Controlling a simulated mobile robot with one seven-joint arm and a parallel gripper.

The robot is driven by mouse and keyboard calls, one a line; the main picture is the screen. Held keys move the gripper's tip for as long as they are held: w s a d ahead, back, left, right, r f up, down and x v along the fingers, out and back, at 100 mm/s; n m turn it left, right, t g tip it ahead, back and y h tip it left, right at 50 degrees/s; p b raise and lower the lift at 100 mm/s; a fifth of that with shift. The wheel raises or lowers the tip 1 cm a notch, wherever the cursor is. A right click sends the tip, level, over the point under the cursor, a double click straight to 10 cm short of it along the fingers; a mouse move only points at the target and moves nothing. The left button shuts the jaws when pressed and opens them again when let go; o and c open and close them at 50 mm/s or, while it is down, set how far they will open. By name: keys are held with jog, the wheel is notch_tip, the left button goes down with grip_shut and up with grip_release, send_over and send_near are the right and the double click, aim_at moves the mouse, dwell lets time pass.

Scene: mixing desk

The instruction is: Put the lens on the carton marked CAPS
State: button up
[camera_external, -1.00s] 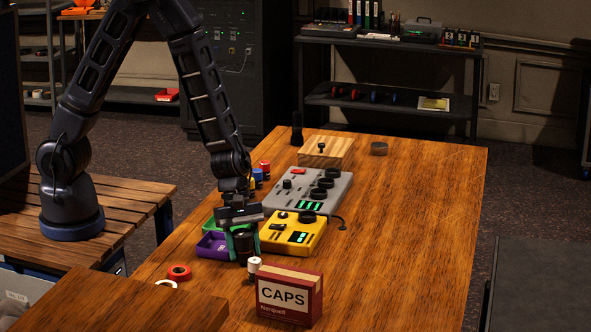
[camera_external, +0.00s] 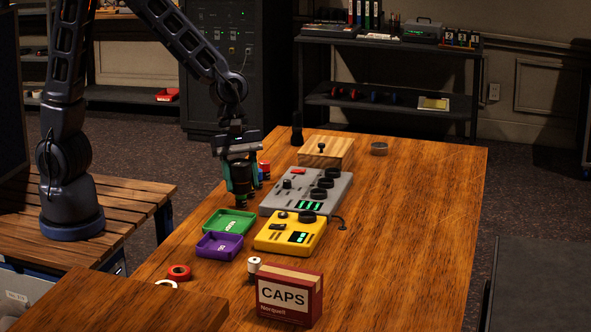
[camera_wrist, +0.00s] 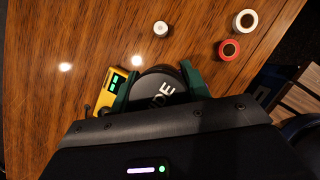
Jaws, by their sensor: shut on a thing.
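The lens (camera_external: 242,180) is a short black cylinder held upright in my gripper (camera_external: 241,188). Its round dark end with pale lettering also shows in the wrist view (camera_wrist: 158,90), between the two green fingers. My gripper is shut on the lens and holds it in the air, behind the green tray in the external view. The carton marked CAPS (camera_external: 286,297) is a dark red box with a white label, standing upright at the table's near end. It is well apart from the lens and is not seen in the wrist view.
A green tray (camera_external: 210,226), a purple tray (camera_external: 203,249), a yellow device (camera_external: 273,237) and a grey mixer (camera_external: 278,188) stand mid-table. A white spool (camera_external: 254,264) is beside the carton, and red tape (camera_external: 179,272) lies to its left. The table's right side is clear.

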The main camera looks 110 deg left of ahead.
jog(key=shift+w+d+r, duration=0.1)
jog(key=shift+r, duration=0.35)
jog(key=w+d+r, duration=0.6)
jog(key=w+d, duration=0.4)
jog(key=w, duration=0.1)
notch_tip(320, 180, up, 5)
jog(key=n, duration=0.1)
send_over(295, 279)
jog(key=s+a, duration=0.1)
notch_tip(295, 279, down, 20)
jog(key=shift+s+a+r, duration=0.1)
jog(key=shift+s+r, duration=0.05)
jog(key=shift+r, duration=0.05)
jog(key=shift+f, duration=0.15)
jog(key=o, duration=1.2)
